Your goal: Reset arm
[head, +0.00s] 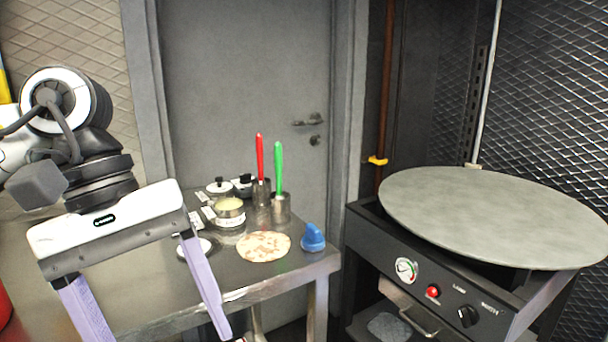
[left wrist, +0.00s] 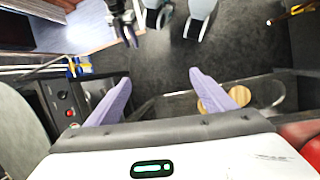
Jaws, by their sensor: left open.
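My left gripper (head: 150,322) is at the left of the head view, raised in front of the steel table. Its two pale purple fingers are spread wide with nothing between them. The tip of its left finger is cut off by the bottom edge. In the left wrist view, the same gripper (left wrist: 160,77) is open and empty, with dark floor between the fingers.
The steel table (head: 285,275) holds a flatbread (head: 264,247), a blue object (head: 313,238), a pot (head: 229,213) and containers with red (head: 260,157) and green (head: 278,168) handles. A black stove (head: 440,290) with a large round grey plate (head: 490,215) stands right.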

